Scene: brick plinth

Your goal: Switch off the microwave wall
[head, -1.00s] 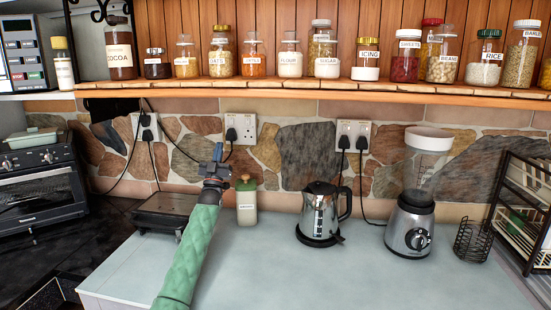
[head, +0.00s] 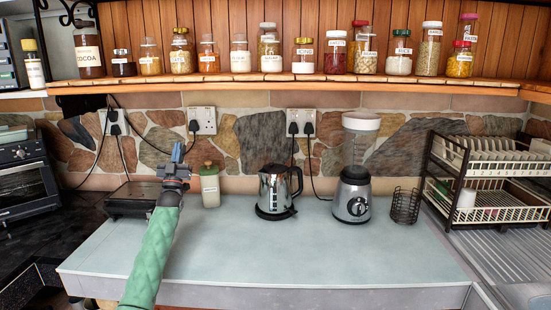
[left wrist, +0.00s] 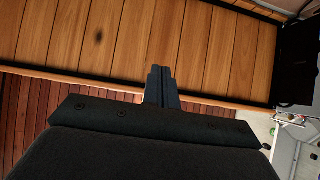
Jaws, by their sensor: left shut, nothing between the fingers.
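The microwave shows only as a sliver of its control panel (head: 7,68) at the upper left edge of the head view. Three white wall sockets sit on the stone wall: a left socket (head: 104,121) with black plugs, a middle socket (head: 207,115) with a plug in its left half, and a right socket (head: 301,115) with two plugs. I cannot tell which one feeds the microwave. My left gripper (head: 178,152) is shut and empty, below and left of the middle socket in the picture. Its shut fingers (left wrist: 161,75) show in the left wrist view against wooden boards. My right gripper is out of view.
A dark flat appliance (head: 133,199), a green-lidded jar (head: 210,187), a kettle (head: 274,192) and a blender (head: 352,195) line the counter (head: 270,260). A jar-filled shelf (head: 300,83) overhangs the sockets. A dish rack (head: 480,185) stands right. The counter's front is clear.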

